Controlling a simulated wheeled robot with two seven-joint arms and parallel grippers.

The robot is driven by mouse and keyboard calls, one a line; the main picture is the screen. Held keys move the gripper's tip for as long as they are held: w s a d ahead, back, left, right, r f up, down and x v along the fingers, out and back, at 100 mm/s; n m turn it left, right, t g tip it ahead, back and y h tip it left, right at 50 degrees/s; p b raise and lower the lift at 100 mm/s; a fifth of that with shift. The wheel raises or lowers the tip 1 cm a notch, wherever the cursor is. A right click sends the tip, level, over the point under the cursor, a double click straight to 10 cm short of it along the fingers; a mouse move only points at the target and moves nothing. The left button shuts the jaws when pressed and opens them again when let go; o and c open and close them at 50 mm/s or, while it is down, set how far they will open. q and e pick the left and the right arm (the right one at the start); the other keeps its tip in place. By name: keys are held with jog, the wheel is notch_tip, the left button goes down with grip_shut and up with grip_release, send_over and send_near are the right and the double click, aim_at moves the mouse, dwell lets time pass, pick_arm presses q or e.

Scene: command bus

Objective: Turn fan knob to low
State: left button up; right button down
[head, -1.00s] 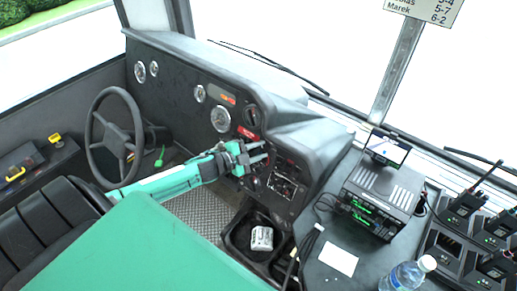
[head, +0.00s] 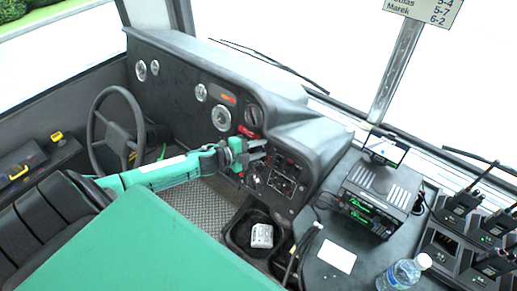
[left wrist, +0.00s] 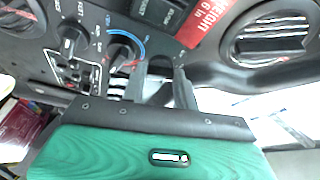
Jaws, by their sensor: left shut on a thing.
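My left gripper (head: 264,150) reaches the dark control panel (head: 300,205) right of the steering wheel. In the left wrist view its two fingers (left wrist: 160,72) stand either side of a dark rounded knob (left wrist: 160,64), shut on it. This looks like the fan knob, but the fingers hide much of it and its setting cannot be read. Left of it is a knob with a blue and red arc (left wrist: 122,48). Farther left is another dark knob (left wrist: 72,38) with small white markings. My right gripper is not in view.
A red label (left wrist: 214,22) and a round air vent (left wrist: 270,38) lie beside the knobs. The steering wheel (head: 92,122) is left of my arm. Below is a black bin (head: 238,235) holding a pale object. A radio unit (head: 375,195) and bottle (head: 402,274) stand right.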

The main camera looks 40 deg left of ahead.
pick_arm(q)
jog(key=o, duration=1)
